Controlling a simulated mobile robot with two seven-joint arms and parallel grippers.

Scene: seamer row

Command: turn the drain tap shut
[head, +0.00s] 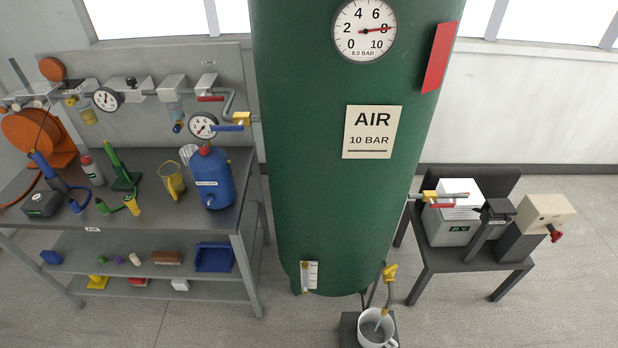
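The drain tap (389,273) is at the lower right of the big green air tank (330,200). It has a yellow handle, and I cannot tell from this view whether it is open or shut. A grey spout (384,301) runs down from it into a white cup (368,341). The cup stands on a dark block (349,323) by the tank's foot. Neither of my grippers shows in the head view.
A workbench (230,175) with a blue canister (213,180) and several tools stands on the left. On the right, a dark table (450,262) carries boxes and devices. A red-handled valve (440,204) juts from the tank's right side. Floor between them is clear.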

